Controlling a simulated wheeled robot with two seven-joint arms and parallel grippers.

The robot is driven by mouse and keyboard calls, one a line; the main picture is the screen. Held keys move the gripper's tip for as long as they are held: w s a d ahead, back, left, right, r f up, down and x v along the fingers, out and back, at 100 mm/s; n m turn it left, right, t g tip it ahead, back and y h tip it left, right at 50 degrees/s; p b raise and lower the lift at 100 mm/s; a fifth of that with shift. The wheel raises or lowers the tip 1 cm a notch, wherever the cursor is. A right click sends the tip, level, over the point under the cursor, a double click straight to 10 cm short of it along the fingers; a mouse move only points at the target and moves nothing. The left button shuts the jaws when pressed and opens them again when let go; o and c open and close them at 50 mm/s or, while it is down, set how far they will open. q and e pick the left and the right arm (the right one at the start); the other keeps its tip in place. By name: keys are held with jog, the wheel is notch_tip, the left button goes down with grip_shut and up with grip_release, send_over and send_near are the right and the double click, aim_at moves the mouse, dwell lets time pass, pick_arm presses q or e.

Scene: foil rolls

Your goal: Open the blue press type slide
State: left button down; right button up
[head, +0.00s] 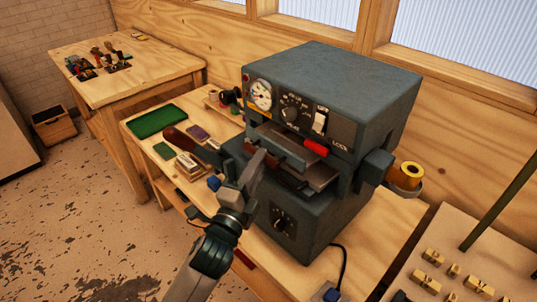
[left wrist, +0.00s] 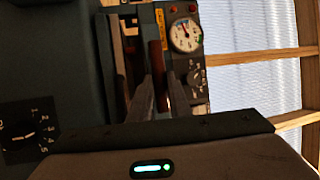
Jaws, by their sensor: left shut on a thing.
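The blue-grey press (head: 345,85) stands on the wooden bench, with a gauge, dials and a switch on its upper front. Its type slide (head: 318,178) shows as a metal plate in the gap below the control panel. My left gripper (head: 262,162) is at the front of this gap, shut on a dark red-brown bar, which looks like the slide's handle. In the left wrist view the bar (left wrist: 155,60) runs up between the two fingers (left wrist: 158,92). The fingers hide part of the bar. How far out the slide stands is hard to tell. My right gripper is not in view.
A brown-knobbed lever (head: 178,137) sticks out left of the press. A bright red grip (head: 316,147) sits just above the gap. A gold foil roll (head: 408,174) is at the right. A green mat (head: 157,121) and small boxes lie left. A tray of brass type (head: 430,284) is front right.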

pick_arm(q)
jog(key=s+a+p, duration=0.1)
jog(key=s+a, duration=0.6)
jog(key=shift+s+a, duration=0.25)
jog(key=shift+f, duration=0.1)
jog(key=c, duration=1.6)
grip_release()
jog(key=shift+c, duration=0.2)
jog(key=shift+s, duration=0.1)
jog(key=b+v, duration=0.2)
jog(key=v, duration=1.5)
